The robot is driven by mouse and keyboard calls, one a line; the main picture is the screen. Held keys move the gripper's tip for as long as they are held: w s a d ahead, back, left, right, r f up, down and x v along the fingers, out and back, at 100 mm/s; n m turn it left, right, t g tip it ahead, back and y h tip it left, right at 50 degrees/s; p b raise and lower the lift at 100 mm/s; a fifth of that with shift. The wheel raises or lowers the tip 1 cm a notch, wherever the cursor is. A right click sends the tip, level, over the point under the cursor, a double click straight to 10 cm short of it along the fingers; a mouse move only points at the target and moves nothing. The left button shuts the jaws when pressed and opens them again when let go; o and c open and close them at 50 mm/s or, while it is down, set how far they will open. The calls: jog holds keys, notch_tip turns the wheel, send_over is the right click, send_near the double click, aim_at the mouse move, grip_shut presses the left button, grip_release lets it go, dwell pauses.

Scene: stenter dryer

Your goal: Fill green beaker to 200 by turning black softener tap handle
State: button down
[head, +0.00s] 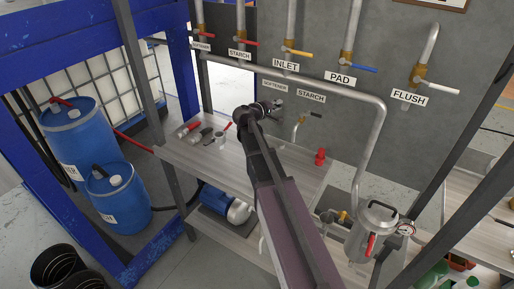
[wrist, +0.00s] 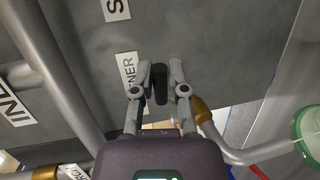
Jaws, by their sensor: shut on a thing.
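The black softener tap handle (wrist: 160,84) sits between the two fingers of my gripper (wrist: 161,80) in the wrist view, and the fingers are shut on it. The tap's brass body (wrist: 202,110) and bent grey spout (wrist: 245,155) are just beside it. The spout's end points toward the green beaker (wrist: 308,130), which is cut off by the right edge. Its level and marks cannot be read. In the head view my gripper (head: 272,106) is at the wall under the softener label (head: 275,87); my arm hides the beaker and most of the tap.
A starch tap (head: 302,122) is close on the right. Pipes with coloured valves, such as the yellow inlet handle (head: 300,53), run above. A metal pot (head: 373,230) stands lower right.

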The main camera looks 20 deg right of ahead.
jog(key=shift+w+d+n+t+y, duration=0.2)
jog(key=shift+d+n+t+y, duration=0.25)
jog(key=shift+n+t, duration=0.35)
jog(key=shift+t+y, duration=0.25)
jog(key=shift+t, duration=0.05)
jog(key=shift+w+d+n+t+y, duration=0.25)
jog(key=shift+n+t+y, duration=0.15)
jog(key=shift+n+t, duration=0.2)
jog(key=c, duration=0.6)
grip_release()
jog(key=shift+c, duration=0.2)
jog(key=shift+s+a, duration=0.1)
jog(key=p+v, duration=0.2)
jog(key=v, duration=1.1)
jog(key=shift+s+a+p, duration=0.2)
jog(key=shift+a+p, duration=0.05)
jog(key=shift+p, duration=0.05)
jog(key=shift+r, duration=0.1)
